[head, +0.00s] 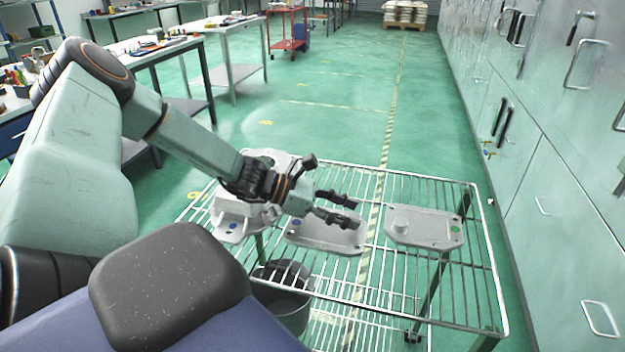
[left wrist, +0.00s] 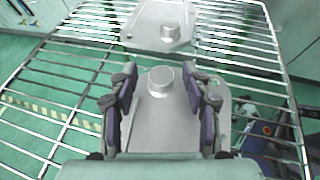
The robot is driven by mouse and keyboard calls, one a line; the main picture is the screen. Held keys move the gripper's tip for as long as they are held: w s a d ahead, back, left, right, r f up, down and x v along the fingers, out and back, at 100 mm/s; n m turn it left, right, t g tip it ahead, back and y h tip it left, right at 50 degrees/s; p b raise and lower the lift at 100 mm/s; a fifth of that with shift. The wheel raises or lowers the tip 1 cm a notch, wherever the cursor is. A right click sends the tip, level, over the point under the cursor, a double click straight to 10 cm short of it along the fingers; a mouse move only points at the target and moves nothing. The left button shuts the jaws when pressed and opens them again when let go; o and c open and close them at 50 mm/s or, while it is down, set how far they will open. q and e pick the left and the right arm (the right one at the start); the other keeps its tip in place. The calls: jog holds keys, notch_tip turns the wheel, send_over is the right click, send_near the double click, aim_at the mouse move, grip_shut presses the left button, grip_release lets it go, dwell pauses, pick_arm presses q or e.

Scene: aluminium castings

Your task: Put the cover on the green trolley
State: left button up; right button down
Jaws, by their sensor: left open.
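Two flat grey aluminium covers lie on the wire rack. The middle cover (head: 325,238) has a blue dot and lies below my left gripper (head: 345,208). The right cover (head: 425,226) has a round boss and a green dot. In the left wrist view my left gripper (left wrist: 160,85) is open, its fingers on either side of a cover (left wrist: 160,130) with a round boss. I cannot tell whether they touch it. Another cover (left wrist: 158,22) lies beyond. My right gripper is out of view. I see no trolley that is clearly green.
The wire rack (head: 468,290) also bears a bulkier casting (head: 232,222) at left, partly behind my arm. A dark bin (head: 285,305) stands below. Grey cabinets (head: 560,210) line the right. Workbenches (head: 225,40) and a red trolley (head: 287,30) stand farther back. The green floor between is clear.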

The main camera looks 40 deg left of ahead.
aim_at(321, 222)
pick_arm(q)
jog(key=p+v, duration=0.2)
jog(key=v, duration=0.1)
jog(key=shift+r, duration=0.15)
jog(key=p+v, duration=0.2)
jog(key=p, duration=0.1)
jog(key=shift+s+a+r+p, duration=0.2)
jog(key=shift+p, duration=0.15)
jog(key=p+v, duration=0.2)
jog(key=shift+s+a+r, duration=0.1)
jog(key=shift+s+a, duration=0.15)
jog(key=shift+s, duration=0.05)
jog(key=shift+p+v, duration=0.9)
jog(key=shift+p, duration=0.15)
jog(key=shift+s+a, duration=0.2)
